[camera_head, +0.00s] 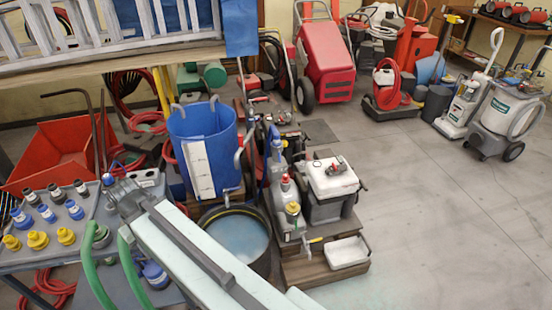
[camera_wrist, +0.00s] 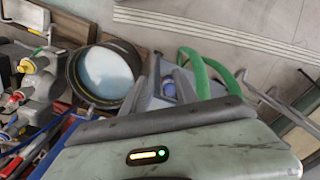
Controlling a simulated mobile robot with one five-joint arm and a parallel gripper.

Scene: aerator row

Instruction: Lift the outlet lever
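What looks like the outlet lever (camera_head: 315,240), small and yellow-tipped, sticks out low from the front of a grey pump-like unit (camera_head: 288,210) on a wooden step. In the wrist view the lever (camera_wrist: 38,32) seems to lie at the upper left, near the white tray. My gripper (camera_head: 122,192) appears at the far end of my pale arm, left of the round water tub (camera_head: 236,235) and well apart from the lever. Nothing is seen held.
A blue barrel (camera_head: 200,140) stands behind the tub. A white tray (camera_head: 348,252) lies on the step beside the lever.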

